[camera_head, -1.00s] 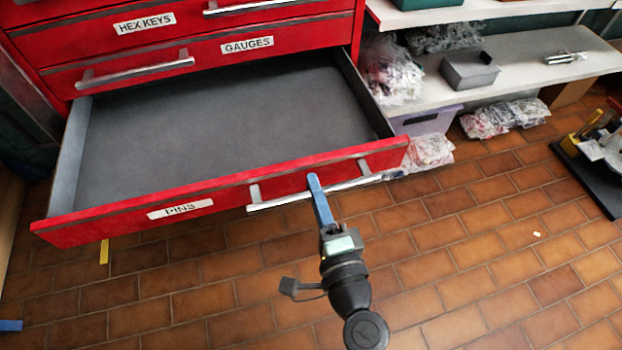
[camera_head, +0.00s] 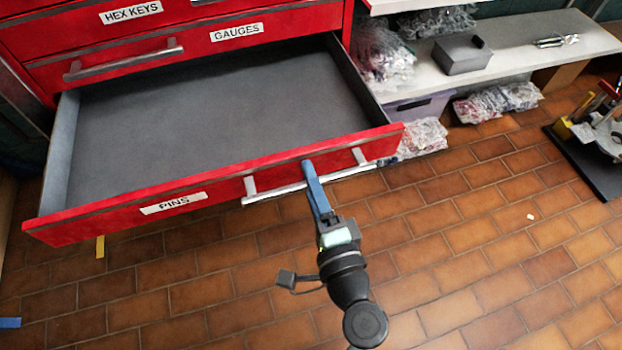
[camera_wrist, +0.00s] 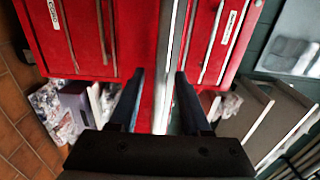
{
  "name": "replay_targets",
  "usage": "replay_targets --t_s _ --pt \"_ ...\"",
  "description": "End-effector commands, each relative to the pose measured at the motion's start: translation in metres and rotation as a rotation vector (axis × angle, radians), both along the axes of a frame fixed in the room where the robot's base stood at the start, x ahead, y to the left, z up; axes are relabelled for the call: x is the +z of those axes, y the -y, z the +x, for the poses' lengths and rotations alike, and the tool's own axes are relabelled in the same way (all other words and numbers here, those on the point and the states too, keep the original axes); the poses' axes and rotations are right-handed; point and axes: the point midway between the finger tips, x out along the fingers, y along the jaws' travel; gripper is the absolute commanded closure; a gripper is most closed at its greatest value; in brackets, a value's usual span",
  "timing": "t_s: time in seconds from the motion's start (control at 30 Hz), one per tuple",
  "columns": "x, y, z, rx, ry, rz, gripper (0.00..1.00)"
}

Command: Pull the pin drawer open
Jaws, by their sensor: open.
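The red pin drawer (camera_head: 105,220), labelled PINS, stands far out of the cabinet and its grey inside looks empty. Its silver bar handle (camera_head: 282,192) runs along the front face. My gripper (camera_head: 310,172) is at the handle, between its two posts, with blue fingers reaching up to the drawer front. In the wrist view my gripper (camera_wrist: 158,80) has its two fingers apart, with the silver handle bar (camera_wrist: 170,60) running between them. I cannot tell whether either finger touches the bar.
The GAUGES drawer (camera_head: 190,52) and HEX KEYS drawer (camera_head: 70,22) above are closed. A shelf (camera_head: 520,60) at the right holds a grey box (camera_head: 462,55) and bagged parts. A black-based stand (camera_head: 585,165) is on the floor at far right.

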Motion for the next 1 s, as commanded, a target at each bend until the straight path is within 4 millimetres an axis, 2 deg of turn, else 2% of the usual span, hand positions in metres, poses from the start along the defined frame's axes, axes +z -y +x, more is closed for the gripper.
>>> replay_targets --t_s 0.17,0.4,0.6,0.8,1.0 --pt "-0.001 0.007 -0.02 -0.003 -0.004 0.0 0.53" --pt "-0.002 0.024 -0.071 -0.005 -0.005 -0.001 0.53" --pt "0.0 0.035 -0.105 -0.004 -0.003 0.0 0.53" --pt "0.0 0.04 -0.12 -0.003 -0.002 -0.002 0.53" --pt "0.0 0.04 -0.122 -0.001 0.0 0.0 0.53"
